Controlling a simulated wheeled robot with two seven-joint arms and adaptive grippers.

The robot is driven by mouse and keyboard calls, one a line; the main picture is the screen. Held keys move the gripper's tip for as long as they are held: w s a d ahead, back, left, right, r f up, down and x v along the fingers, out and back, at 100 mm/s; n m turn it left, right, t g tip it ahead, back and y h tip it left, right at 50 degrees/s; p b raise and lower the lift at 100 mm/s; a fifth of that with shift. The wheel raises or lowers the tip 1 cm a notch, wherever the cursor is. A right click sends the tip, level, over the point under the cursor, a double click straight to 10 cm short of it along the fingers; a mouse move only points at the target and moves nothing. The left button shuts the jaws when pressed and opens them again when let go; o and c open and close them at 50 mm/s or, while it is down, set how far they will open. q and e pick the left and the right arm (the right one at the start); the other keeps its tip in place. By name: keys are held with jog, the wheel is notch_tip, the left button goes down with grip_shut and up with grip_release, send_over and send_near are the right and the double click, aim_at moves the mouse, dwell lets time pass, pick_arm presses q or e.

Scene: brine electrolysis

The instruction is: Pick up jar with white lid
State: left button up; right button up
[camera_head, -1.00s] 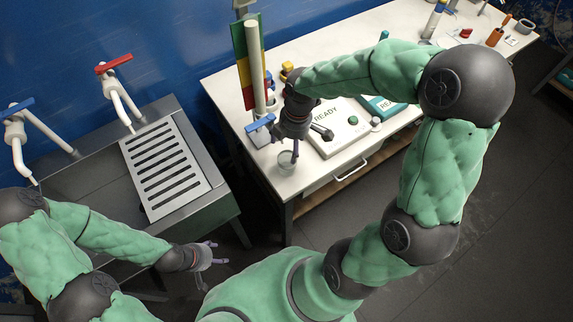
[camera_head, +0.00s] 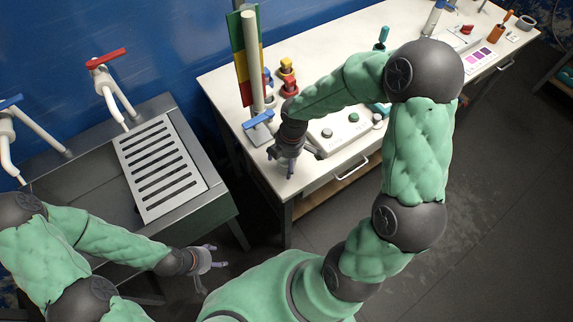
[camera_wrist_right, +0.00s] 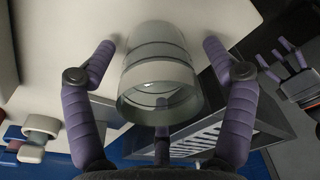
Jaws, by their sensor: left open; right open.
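A clear, round glass vessel (camera_wrist_right: 160,85) with a pale grey band stands between the fingers of my right gripper in the right wrist view. My right gripper (camera_wrist_right: 163,47) is open, with a finger on each side of the vessel and visible gaps. In the head view my right gripper (camera_head: 286,166) is low over the front left of the white table, and the vessel is hidden behind it. My left gripper (camera_head: 212,262) is open and empty in front of the sink; it also shows in the wrist view (camera_wrist_right: 287,62).
A sink with a slotted tray (camera_head: 160,165) and taps stands to the left.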

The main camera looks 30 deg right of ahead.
jog(key=c, duration=1.4)
jog(key=shift+r, duration=0.15)
